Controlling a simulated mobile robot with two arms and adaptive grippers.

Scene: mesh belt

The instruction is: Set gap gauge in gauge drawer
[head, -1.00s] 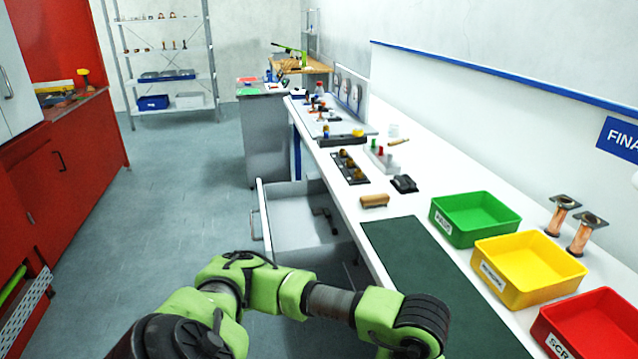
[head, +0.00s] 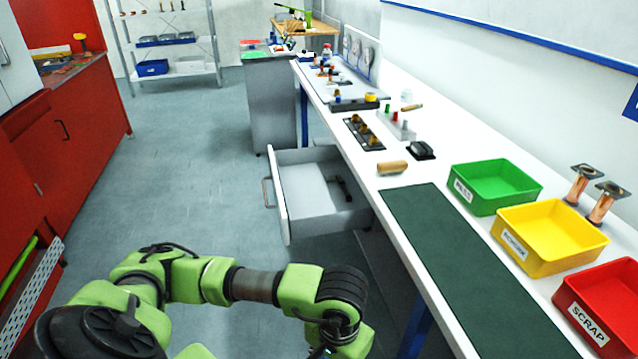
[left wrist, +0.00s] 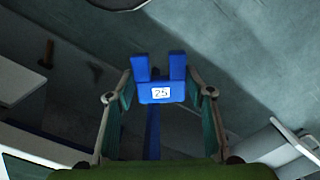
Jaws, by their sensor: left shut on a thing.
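The gap gauge (left wrist: 161,92) is a blue forked piece with a white label reading 25. In the left wrist view it sits between the fingers of my left gripper (left wrist: 160,86), which is shut on it, with its two prongs pointing away. In the head view my left arm's end is at the bottom edge and the gauge cannot be made out. The gauge drawer (head: 281,205) stands pulled out from under the bench, with a dark item (head: 343,187) inside at its right. My left arm's end is nearer than the drawer and apart from it. My right gripper is not in view.
The white bench holds a dark green mat (head: 455,260), green (head: 480,205), yellow (head: 530,262) and red (head: 590,325) trays, and a brown cylinder (head: 392,168). Red cabinets (head: 70,130) line the left. The floor between is clear.

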